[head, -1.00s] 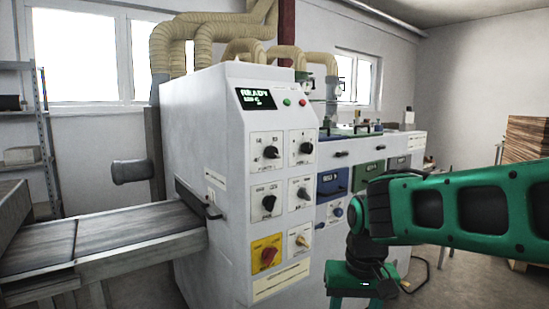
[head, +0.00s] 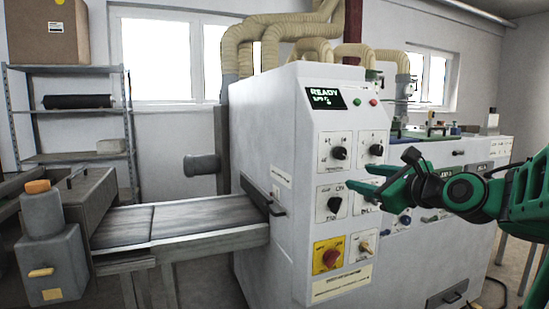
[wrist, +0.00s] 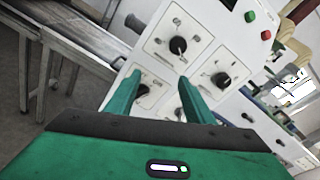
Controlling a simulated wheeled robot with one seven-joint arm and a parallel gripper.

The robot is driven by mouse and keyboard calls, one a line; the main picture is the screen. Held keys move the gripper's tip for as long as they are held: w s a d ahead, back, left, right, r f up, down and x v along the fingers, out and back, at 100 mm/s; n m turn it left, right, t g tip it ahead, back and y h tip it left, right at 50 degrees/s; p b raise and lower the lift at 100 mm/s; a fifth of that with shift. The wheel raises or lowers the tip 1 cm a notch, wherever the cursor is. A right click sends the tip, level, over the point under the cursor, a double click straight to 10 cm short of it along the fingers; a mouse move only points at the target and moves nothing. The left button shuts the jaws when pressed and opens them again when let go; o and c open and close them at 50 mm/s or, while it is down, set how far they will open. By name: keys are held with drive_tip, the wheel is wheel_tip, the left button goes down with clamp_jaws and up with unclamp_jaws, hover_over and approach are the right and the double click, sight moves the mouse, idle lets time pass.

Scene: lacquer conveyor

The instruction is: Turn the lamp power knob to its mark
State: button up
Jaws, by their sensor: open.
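The white machine's control panel (head: 352,225) carries several knobs. In the head view these are a black upper left knob (head: 339,153), a black upper right knob (head: 376,150), a black middle left knob (head: 334,204), a red knob (head: 331,257) on a yellow plate and a pale lower right knob (head: 366,247). The labels are too small to read, so I cannot tell which is lamp power. My green gripper (head: 360,177) is open and empty, pointing at the panel and partly hiding the middle right knob. In the wrist view, the upper left knob (wrist: 178,45) shows beyond the fingertips.
A display (head: 325,98) reading READY sits above the knobs, beside green and red buttons. A grey box unit (head: 50,260) stands at the front left.

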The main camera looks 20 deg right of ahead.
sight(342, 155)
drive_tip(key=w+r+m, duration=0.1)
drive_tip(key=w, duration=0.2)
drive_tip(key=w+r+t, duration=0.1)
drive_tip(key=w, duration=0.3)
drive_tip(key=w+r+m, duration=0.1)
drive_tip(key=w, duration=0.2)
drive_tip(key=shift+w+d+r+m, duration=0.3)
drive_tip(key=shift+d+r, duration=0.05)
drive_tip(key=c, duration=1)
